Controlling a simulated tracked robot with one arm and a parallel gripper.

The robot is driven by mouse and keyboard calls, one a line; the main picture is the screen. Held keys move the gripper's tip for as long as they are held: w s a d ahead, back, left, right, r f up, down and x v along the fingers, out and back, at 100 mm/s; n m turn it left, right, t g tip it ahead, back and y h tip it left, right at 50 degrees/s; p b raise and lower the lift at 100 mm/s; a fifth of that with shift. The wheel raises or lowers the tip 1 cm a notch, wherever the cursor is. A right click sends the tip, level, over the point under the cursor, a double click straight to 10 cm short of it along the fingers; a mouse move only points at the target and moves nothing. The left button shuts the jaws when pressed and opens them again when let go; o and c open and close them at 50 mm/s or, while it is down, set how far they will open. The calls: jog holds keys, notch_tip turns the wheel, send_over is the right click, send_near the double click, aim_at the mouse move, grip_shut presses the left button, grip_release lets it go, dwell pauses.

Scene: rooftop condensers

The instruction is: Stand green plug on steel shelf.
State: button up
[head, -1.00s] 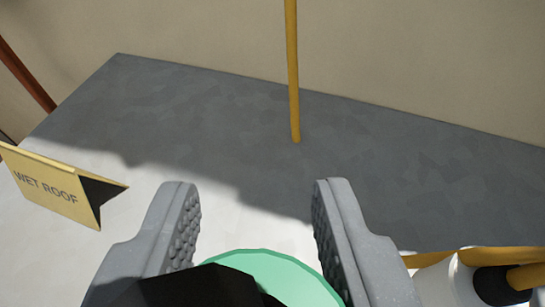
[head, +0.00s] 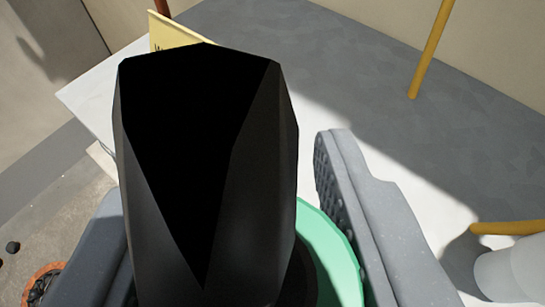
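The green plug shows as a pale green disc (head: 335,255) low between the fingers of my gripper. A large black faceted body (head: 205,160) stands in front of the disc and looks like part of the same plug. It covers the left fingertip and much of the view. My gripper's right finger (head: 350,200) shows a clear gap to the black body. The steel shelf (head: 460,120) looks like the grey, partly sunlit surface beyond the gripper. Contact between plug and shelf cannot be seen.
A yellow sign (head: 175,32) stands at the back left, partly covered by the black body. A yellow pole (head: 430,50) rises at the back right. A white cylinder (head: 515,270) with a yellow bar lies at the lower right. An orange-rimmed item (head: 40,282) is on the floor at left.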

jog(key=shift+s+a+f+n+y, duration=0.1)
jog(key=shift+s+a+n+y, duration=0.15)
jog(key=shift+a, duration=0.25)
jog(key=shift+s+a+n+y, duration=0.15)
jog(key=shift+s+a+y, duration=0.1)
jog(key=shift+a, duration=0.25)
jog(key=shift+w, duration=0.25)
jog(key=w+d, duration=0.3)
jog(key=w, duration=0.1)
jog(key=w+d+f+b, duration=0.1)
jog(key=w+d, duration=0.1)
jog(key=w, duration=0.2)
jog(key=w+d+b, duration=0.1)
jog(key=w+d, duration=0.2)
jog(key=w, duration=0.1)
jog(key=shift+w+d+f, duration=0.25)
jog(key=shift+d+f, duration=0.05)
jog(key=shift+d, duration=0.05)
jog(key=shift+f+b, duration=0.4)
jog(key=shift+f, duration=1.4)
jog(key=o, duration=1.2)
jog(key=shift+r, duration=0.1)
jog(key=shift+s, duration=0.1)
